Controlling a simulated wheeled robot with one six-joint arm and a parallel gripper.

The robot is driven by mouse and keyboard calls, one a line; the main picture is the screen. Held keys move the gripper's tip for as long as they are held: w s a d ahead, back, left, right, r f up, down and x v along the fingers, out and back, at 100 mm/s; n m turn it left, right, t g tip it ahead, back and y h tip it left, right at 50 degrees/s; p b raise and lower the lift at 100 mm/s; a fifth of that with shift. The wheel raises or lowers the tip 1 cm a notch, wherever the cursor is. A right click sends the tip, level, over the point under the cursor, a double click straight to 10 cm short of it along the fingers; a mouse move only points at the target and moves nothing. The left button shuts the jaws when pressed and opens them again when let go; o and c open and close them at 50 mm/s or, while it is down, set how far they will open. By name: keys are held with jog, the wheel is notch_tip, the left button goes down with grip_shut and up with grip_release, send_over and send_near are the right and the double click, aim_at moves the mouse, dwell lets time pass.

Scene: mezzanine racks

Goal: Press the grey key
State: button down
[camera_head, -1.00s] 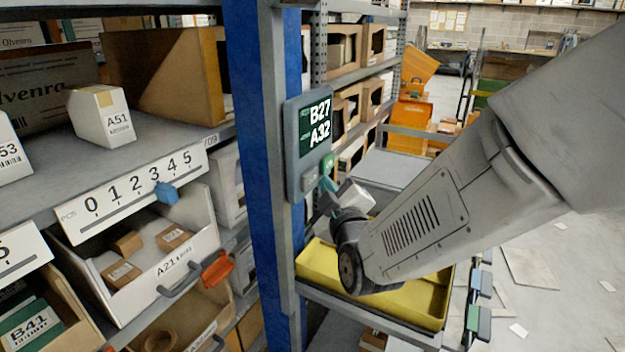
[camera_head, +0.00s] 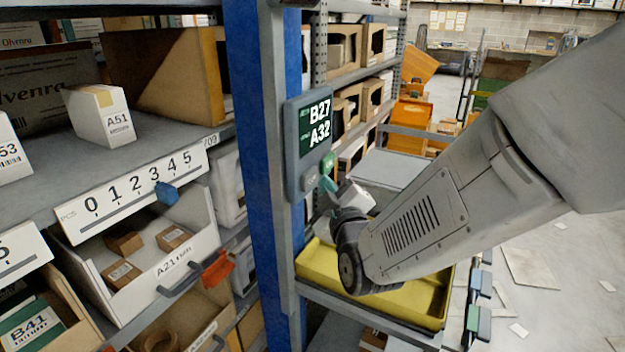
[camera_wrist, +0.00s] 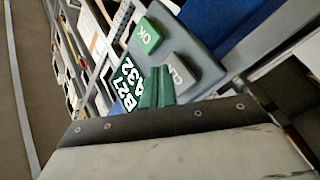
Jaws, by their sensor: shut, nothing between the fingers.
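The grey key (camera_head: 310,178) sits low on the panel (camera_head: 293,150) fixed to the blue rack post. In the wrist view the grey key (camera_wrist: 184,70) has light lettering and lies beside the green OK key (camera_wrist: 146,36). The green key (camera_head: 327,162) is to its upper right in the head view. My gripper (camera_head: 327,184) is shut and empty, its teal fingertips just right of the grey key. In the wrist view my gripper (camera_wrist: 157,76) overlaps the panel between the screen and the grey key. I cannot tell whether the tips touch the panel.
The panel's screen (camera_head: 319,122) reads B27 and A32. A yellow tray (camera_head: 432,312) lies below my wrist. Shelves with boxes and a white bin (camera_head: 205,240) stand at the left. Open floor (camera_head: 550,290) lies at the right.

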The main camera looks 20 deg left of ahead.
jog(key=shift+a, duration=0.15)
jog(key=shift+a, duration=0.3)
jog(key=shift+w+a, duration=0.1)
jog(key=shift+a, duration=0.4)
dwell(0.7)
jog(key=shift+d, duration=0.95)
jog(key=d, duration=0.5)
jog(key=shift+s, duration=0.3)
dwell(0.7)
